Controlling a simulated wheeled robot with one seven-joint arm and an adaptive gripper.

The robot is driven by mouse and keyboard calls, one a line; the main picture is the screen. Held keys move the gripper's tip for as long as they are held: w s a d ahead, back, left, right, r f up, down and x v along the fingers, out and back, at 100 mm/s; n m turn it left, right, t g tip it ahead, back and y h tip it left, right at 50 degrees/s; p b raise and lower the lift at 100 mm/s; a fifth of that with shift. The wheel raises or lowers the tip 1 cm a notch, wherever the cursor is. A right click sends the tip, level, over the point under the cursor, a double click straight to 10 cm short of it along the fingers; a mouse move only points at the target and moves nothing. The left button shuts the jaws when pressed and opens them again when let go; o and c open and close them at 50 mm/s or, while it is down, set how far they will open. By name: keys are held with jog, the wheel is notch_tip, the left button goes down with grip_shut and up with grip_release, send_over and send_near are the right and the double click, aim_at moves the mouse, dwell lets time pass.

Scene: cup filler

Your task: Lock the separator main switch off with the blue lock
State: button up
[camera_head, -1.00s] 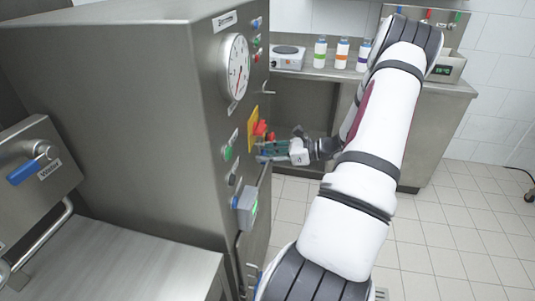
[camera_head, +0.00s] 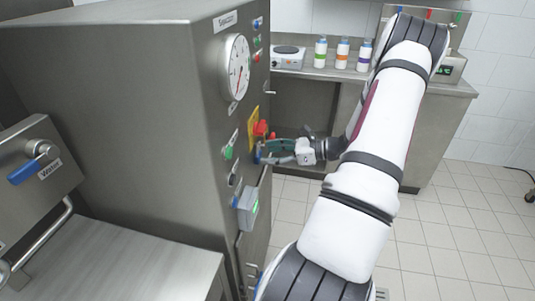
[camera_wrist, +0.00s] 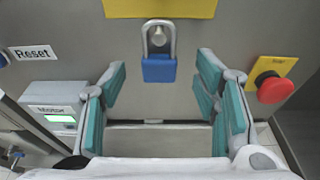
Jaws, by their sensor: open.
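The blue lock (camera_wrist: 158,69) hangs upright at the panel in the wrist view, with its grey shackle around a metal stud below a yellow plate (camera_wrist: 160,8). It shows small in the head view (camera_head: 257,153). In the head view, a red switch handle (camera_head: 261,129) sits on the yellow plate (camera_head: 252,129); the wrist view cuts it off. My gripper (camera_wrist: 162,78) is open, its teal-padded fingers apart on either side of the lock and not touching it. In the head view, my gripper (camera_head: 272,151) points at the panel just off the lock.
A red stop button (camera_wrist: 272,87) on a yellow plate sits right of my fingers in the wrist view. A grey motor box (camera_wrist: 53,120) is at left. Bottles (camera_head: 342,53) stand on the back counter. Tiled floor right of the cabinet is open.

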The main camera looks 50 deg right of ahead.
jog(key=v, duration=1)
jog(key=shift+s+d+r, duration=0.1)
jog(key=shift+s, duration=0.1)
